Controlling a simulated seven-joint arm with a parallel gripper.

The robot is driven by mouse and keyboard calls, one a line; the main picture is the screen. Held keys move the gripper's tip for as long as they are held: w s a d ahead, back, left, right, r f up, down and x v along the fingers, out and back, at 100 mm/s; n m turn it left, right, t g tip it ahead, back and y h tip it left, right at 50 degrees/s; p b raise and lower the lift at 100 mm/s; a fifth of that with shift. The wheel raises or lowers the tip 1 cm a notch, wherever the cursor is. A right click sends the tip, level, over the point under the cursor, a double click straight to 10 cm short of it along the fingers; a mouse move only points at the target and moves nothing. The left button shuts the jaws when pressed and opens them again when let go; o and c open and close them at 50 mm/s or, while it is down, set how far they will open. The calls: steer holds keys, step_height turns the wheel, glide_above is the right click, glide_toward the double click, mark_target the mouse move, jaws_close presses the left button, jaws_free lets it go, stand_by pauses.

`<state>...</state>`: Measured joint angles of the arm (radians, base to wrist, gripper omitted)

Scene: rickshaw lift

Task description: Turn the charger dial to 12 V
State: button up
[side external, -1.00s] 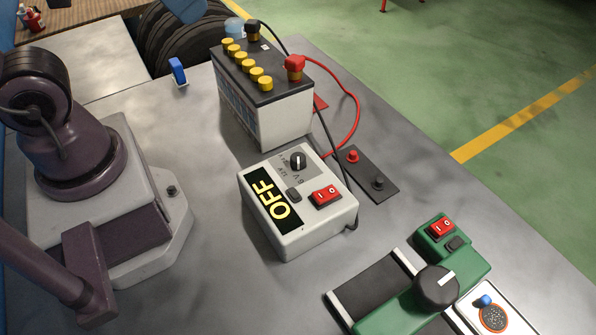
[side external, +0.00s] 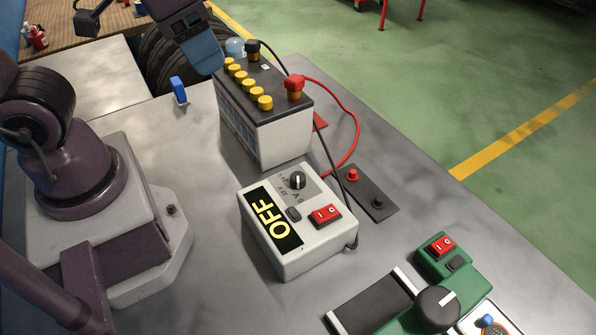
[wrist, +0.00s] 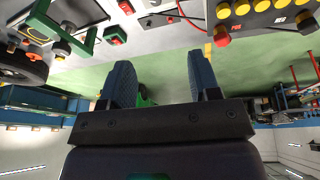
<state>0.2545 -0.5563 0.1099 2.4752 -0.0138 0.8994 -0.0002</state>
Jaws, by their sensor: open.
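The charger (side external: 290,255) is a white box on the grey bench, with a dark display reading OFF (side external: 270,217) in yellow. Its small black dial (side external: 297,181) is at the back of the top face, with voltage marks around it; which mark it points to is too small to tell. A red rocker switch (side external: 325,215) and a dark button (side external: 293,214) sit in front of it. My gripper (side external: 212,58) is at the top of the side view, beside the battery and well away from the dial. In the wrist view my gripper (wrist: 163,85) has its two blue fingers apart, with nothing between them.
A battery (side external: 265,115) with yellow caps stands behind the charger, with red and black cables running from it. A green device with a black knob (side external: 437,308) is at front right. A small blue clip (side external: 178,90) stands left of the battery. The bench left of the charger is clear.

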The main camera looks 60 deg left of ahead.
steer(key=w+d+f+n+g, duration=0.1)
steer(key=w+d+f+g, duration=0.1)
steer(key=d+f+g, duration=0.15)
steer(key=n+y, duration=0.1)
steer(key=n, duration=1.8)
glide_toward(298, 176)
step_height(298, 176, down, 9)
steer(key=shift+d+f, duration=0.15)
steer(key=shift+c, duration=0.4)
steer(key=c, duration=0.8)
steer(key=shift+m, duration=0.3)
steer(key=shift+c, duration=0.2)
